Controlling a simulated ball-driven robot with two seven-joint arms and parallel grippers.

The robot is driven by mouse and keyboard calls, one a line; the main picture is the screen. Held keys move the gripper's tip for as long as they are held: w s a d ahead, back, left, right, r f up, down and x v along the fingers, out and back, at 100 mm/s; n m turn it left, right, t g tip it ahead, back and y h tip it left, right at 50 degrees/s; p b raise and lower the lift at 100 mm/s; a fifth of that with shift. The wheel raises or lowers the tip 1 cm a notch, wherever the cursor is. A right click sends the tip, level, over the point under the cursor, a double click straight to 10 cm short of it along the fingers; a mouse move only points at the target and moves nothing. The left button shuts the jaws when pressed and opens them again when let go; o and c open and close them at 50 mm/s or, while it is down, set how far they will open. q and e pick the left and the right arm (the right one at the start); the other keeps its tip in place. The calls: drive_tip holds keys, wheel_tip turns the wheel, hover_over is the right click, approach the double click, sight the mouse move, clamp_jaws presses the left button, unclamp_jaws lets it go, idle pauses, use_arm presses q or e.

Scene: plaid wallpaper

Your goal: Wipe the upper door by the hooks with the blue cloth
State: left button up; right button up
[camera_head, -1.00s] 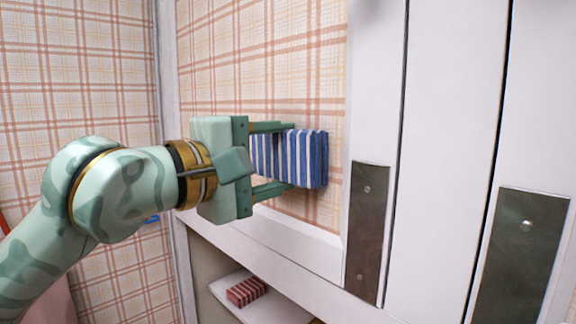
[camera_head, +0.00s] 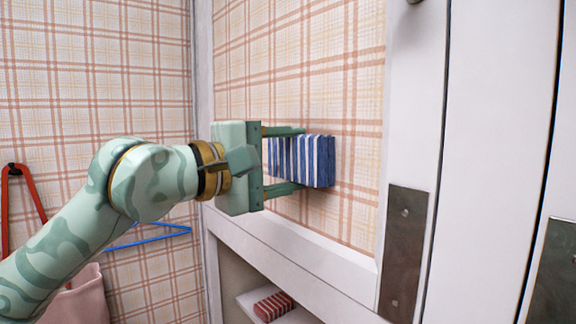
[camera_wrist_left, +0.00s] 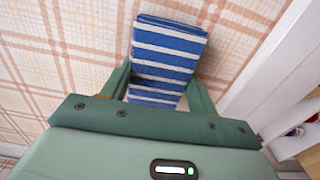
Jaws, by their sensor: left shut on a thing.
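The blue cloth (camera_head: 305,161) is a folded block with blue and white stripes. My left gripper (camera_head: 298,160) is shut on it, one finger above and one below in the head view. The cloth is close against the plaid panel of the upper door (camera_head: 345,90); I cannot tell whether it touches. In the left wrist view the cloth (camera_wrist_left: 165,60) stands between the two fingers (camera_wrist_left: 160,85), with the plaid surface behind it. The hooks are on the left wall, where a dark hook (camera_head: 14,169) carries a red hanger (camera_head: 30,190). My right gripper is not in view.
A blue hanger (camera_head: 160,236) and pink fabric (camera_head: 78,298) hang at the left wall. Below the panel, an open shelf (camera_head: 250,300) holds a red striped cloth (camera_head: 273,306). White door frames with metal plates (camera_head: 403,250) stand at the right.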

sight(309, 156)
use_arm(q)
drive_tip(key=shift+r, duration=0.55)
drive_tip(key=shift+s+d+f+b, duration=0.15)
drive_tip(key=shift+s+d+b, duration=0.05)
drive_tip(key=shift+s+b, duration=0.1)
drive_tip(key=shift+s+d+b, duration=0.75)
drive_tip(key=shift+s+b, duration=0.25)
drive_tip(key=shift+s+d, duration=0.25)
drive_tip(key=shift+s, duration=0.1)
drive_tip(key=s+b, duration=0.1)
drive_tip(key=s+d+b, duration=0.1)
drive_tip(key=shift+s+d+f+b, duration=0.1)
drive_tip(key=shift+s+d+b, duration=0.05)
drive_tip(key=shift+d+b, duration=0.15)
drive_tip(key=shift+s+d, duration=0.35)
drive_tip(key=shift+s, duration=0.1)
drive_tip(key=shift+b, duration=0.5)
drive_tip(key=shift+w, duration=0.1)
drive_tip(key=shift+w+a+r, duration=0.2)
drive_tip(key=shift+w+a, duration=0.2)
drive_tip(key=shift+w, duration=0.1)
drive_tip(key=shift+w+a, duration=0.8)
drive_tip(key=shift+w, duration=0.3)
drive_tip(key=shift+w+a+p, duration=0.3)
drive_tip(key=shift+w+a, duration=0.3)
drive_tip(key=shift+w, duration=0.25)
drive_tip(key=shift+w+a+p, duration=0.3)
drive_tip(key=shift+w+a, duration=0.3)
drive_tip(key=shift+w, duration=0.2)
